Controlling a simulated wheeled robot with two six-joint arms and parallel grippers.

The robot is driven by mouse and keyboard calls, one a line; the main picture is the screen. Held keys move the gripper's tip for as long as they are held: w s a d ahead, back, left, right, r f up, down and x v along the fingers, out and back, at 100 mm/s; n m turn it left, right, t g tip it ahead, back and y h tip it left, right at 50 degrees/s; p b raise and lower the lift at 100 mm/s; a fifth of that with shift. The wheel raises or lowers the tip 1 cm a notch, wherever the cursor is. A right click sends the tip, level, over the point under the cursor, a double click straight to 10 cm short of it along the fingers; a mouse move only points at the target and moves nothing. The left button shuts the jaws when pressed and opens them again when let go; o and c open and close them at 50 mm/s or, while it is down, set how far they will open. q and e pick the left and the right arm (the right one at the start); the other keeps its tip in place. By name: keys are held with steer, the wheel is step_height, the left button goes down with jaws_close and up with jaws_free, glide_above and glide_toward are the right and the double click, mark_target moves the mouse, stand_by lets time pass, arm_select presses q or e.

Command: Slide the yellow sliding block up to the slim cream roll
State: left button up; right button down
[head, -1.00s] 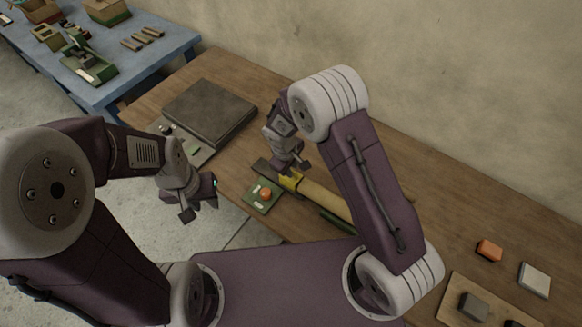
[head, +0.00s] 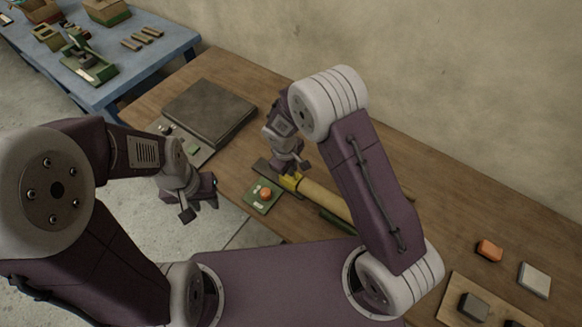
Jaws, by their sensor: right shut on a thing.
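The yellow sliding block (head: 289,182) sits on a dark rail (head: 263,167) on the wooden table, at the left end of the slim cream roll (head: 325,200). The block looks against the roll's end, but I cannot tell whether they touch. My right gripper (head: 291,170) is directly over the block and shut on it; its fingers partly hide the block. My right arm hides the far end of the roll. My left gripper (head: 200,203) hangs off to the left, past the table's front edge, with its fingers apart and nothing between them.
A green plate with an orange button (head: 265,193) lies just in front of the rail. A dark flat slab (head: 210,112) is at the back left. An orange block (head: 489,250) and a white block (head: 534,280) lie at the right. A blue table (head: 150,55) stands further off.

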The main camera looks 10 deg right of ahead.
mark_target(289, 182)
steer(key=shift+s+d, duration=0.1)
stand_by(0.7)
steer(key=c, duration=1.5)
jaws_free()
steer(key=r, duration=0.3)
steer(key=s+r, duration=0.1)
steer(key=r, duration=0.2)
steer(key=a+r, duration=0.1)
steer(key=r, duration=0.2)
steer(key=shift+s+a, duration=0.1)
steer(key=shift+s, duration=0.05)
